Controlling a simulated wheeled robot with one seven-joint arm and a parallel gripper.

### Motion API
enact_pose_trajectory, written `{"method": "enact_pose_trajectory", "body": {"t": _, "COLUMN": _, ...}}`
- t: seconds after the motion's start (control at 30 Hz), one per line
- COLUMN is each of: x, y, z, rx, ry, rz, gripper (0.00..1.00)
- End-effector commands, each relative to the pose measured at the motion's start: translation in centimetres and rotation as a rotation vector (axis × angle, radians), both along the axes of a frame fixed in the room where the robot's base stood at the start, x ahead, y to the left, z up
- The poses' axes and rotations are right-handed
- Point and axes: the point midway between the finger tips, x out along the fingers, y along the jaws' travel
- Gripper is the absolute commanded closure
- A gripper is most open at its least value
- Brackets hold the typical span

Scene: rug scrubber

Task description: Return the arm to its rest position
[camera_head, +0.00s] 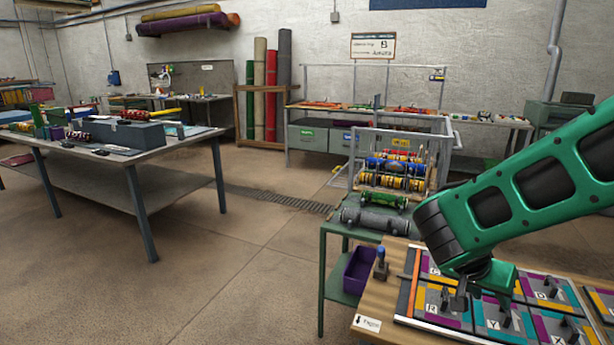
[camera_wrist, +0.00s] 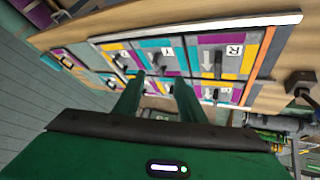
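My green arm (camera_head: 530,190) reaches in from the right in the head view. My gripper (camera_head: 460,300) is over the left part of a colourful patterned board (camera_head: 430,320) marked with letters and small dark upright pieces. In the wrist view, my gripper (camera_wrist: 155,84) shows two green fingers apart with nothing held between them. The board (camera_wrist: 225,90) lies beyond the fingertips. I cannot tell the exact gap between the fingertips and the board.
A purple bin (camera_head: 358,270) sits on a green stand left of the board. A rack of coloured rollers (camera_head: 395,175) stands behind it. A workbench (camera_head: 130,150) is at the left. Open floor (camera_head: 230,270) lies between them.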

Motion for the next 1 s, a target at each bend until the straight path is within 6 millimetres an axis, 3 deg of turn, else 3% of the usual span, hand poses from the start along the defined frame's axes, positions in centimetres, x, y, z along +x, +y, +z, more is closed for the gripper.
{"method": "enact_pose_trajectory", "body": {"t": 0.03, "x": -2.0, "y": -1.6, "z": 0.2, "rx": 0.048, "ry": 0.044, "rz": -0.026, "gripper": 0.63}}
{"method": "enact_pose_trajectory", "body": {"t": 0.2, "x": -8.4, "y": -3.8, "z": 0.5, "rx": 0.231, "ry": 0.201, "rz": -0.016, "gripper": 0.63}}
{"method": "enact_pose_trajectory", "body": {"t": 0.5, "x": -17.8, "y": -2.9, "z": 2.1, "rx": 0.531, "ry": 0.324, "rz": 0.155, "gripper": 0.63}}
{"method": "enact_pose_trajectory", "body": {"t": 0.7, "x": -20.4, "y": -1.9, "z": 2.8, "rx": 0.609, "ry": 0.338, "rz": 0.250, "gripper": 0.63}}
{"method": "enact_pose_trajectory", "body": {"t": 1.0, "x": -20.7, "y": -1.7, "z": 2.9, "rx": 0.619, "ry": 0.341, "rz": 0.268, "gripper": 0.63}}
